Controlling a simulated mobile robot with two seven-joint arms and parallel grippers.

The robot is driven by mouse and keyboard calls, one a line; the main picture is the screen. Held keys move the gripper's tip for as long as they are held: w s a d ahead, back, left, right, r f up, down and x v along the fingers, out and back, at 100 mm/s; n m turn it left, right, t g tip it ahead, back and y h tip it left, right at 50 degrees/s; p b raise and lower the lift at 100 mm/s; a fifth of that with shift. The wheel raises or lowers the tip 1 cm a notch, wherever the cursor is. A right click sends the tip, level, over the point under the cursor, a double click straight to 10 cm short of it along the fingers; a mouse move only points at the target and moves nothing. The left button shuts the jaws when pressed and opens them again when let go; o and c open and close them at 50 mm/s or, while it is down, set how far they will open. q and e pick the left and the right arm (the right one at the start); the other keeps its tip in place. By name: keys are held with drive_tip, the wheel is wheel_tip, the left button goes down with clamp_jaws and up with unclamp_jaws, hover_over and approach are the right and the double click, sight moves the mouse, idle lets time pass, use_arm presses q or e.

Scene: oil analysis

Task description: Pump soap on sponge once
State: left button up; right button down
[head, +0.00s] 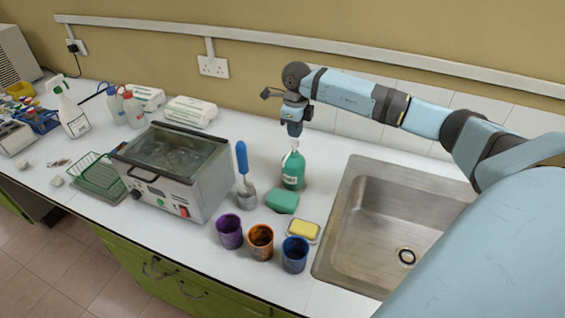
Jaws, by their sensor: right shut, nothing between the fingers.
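A green soap bottle (293,171) with a white pump top stands upright on the white counter, left of the sink. A green sponge (283,201) lies flat just in front of the bottle. A yellow block (303,229), which may be a sponge or bar of soap, lies on a small dish nearer the front. My right gripper (294,131) is shut and empty, pointing down right above the pump top. Whether it touches the pump I cannot tell. My left gripper is not in view.
A metal sink (350,225) lies to the right. Purple (230,232), orange (260,243) and blue (294,255) cups stand along the front. A blue-handled brush (243,165) stands left of the bottle, beside a metal bath (178,175). Spray and wash bottles stand farther left.

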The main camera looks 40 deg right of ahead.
drive_tip(key=shift+r, duration=0.15)
wheel_tip(320, 180, up, 6)
drive_tip(key=p, duration=0.3)
idle(0.6)
